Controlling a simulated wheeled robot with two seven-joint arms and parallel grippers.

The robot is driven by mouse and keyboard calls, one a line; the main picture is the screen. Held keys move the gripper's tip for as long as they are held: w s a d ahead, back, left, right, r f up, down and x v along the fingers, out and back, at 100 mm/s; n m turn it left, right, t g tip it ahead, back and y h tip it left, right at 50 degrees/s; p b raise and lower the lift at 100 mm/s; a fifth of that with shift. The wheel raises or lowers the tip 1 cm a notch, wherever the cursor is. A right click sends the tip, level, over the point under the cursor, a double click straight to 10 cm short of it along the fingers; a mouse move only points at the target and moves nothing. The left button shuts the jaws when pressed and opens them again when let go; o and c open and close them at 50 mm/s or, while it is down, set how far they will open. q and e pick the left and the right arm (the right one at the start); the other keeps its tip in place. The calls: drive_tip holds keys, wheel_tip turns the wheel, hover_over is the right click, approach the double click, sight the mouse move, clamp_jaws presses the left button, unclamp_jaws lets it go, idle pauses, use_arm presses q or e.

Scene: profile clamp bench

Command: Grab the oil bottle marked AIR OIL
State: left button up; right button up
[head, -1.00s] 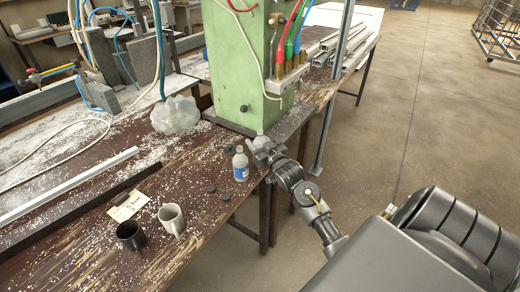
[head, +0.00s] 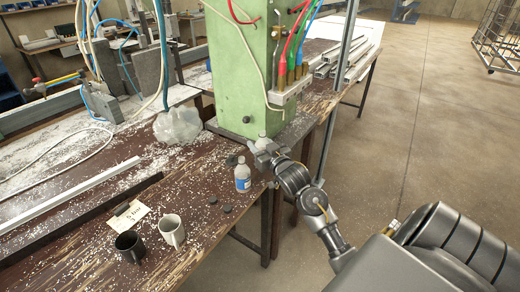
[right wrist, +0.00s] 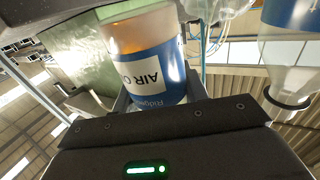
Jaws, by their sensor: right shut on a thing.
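My right gripper (head: 262,148) is shut on the AIR OIL bottle, at the bench's right edge by the green column. In the right wrist view the bottle (right wrist: 150,62) fills the space between the fingers. Its blue and white label reads "AIR O…", upside down in the picture, with amber liquid showing beyond. In the head view only the pale top of this bottle (head: 262,136) shows above the gripper; the rest is hidden. A second clear bottle with a blue label (head: 243,178) stands on the bench just left of the gripper. My left gripper is out of view.
A white mug (head: 172,231) and a black mug (head: 130,245) stand near the bench front, beside a paper note (head: 124,217). Small dark discs (head: 227,208) lie nearby. The green column (head: 240,75) rises close behind my gripper. Open floor lies to the right.

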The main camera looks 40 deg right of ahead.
sight(260, 147)
drive_tip(key=s+r, duration=0.1)
drive_tip(key=a+r, duration=0.1)
drive_tip(key=s+a+r, duration=0.1)
drive_tip(key=r, duration=0.1)
drive_tip(key=shift+s+r, duration=0.1)
drive_tip(key=shift+s, duration=0.2)
drive_tip(key=s+a+r, duration=0.4)
drive_tip(key=s+a, duration=0.1)
drive_tip(key=s, duration=0.2)
drive_tip(key=shift+a+b, duration=0.3)
drive_tip(key=shift+b, duration=0.05)
